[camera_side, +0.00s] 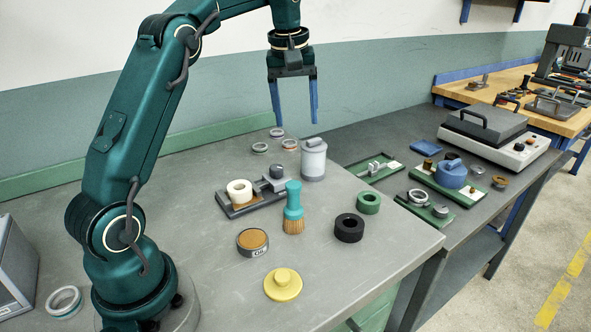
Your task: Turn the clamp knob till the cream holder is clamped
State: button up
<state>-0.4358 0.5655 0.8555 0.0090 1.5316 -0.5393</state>
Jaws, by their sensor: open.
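The cream holder (239,191) is a small cream ring-shaped piece. It sits at the left end of a dark grey clamp fixture (257,205) on the grey table. A grey block with a small upright part, which looks like the clamp knob (277,172), is at the fixture's right end. I cannot tell from here whether the jaw touches the holder. My gripper (295,118) has two blue fingers pointing down, spread apart and empty. It hangs in the air above and behind the fixture, near the table's back edge.
A grey canister (314,160) and a teal brush (293,208) stand close to the fixture. A black ring (349,228), a green ring (369,203), a brown-topped tin (252,242) and a yellow lidded disc (283,284) lie in front. Several metal rings (277,133) lie at the back.

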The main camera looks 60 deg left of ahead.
jog(key=n+g+h, duration=0.1)
jog(key=n+g, duration=0.1)
send_over(277, 167)
notch_tip(277, 167, down, 10)
jog(key=shift+d+r, duration=0.1)
jog(key=shift+d, duration=0.05)
jog(key=shift+s+f, duration=0.1)
jog(key=shift+f, duration=2.55)
grip_shut()
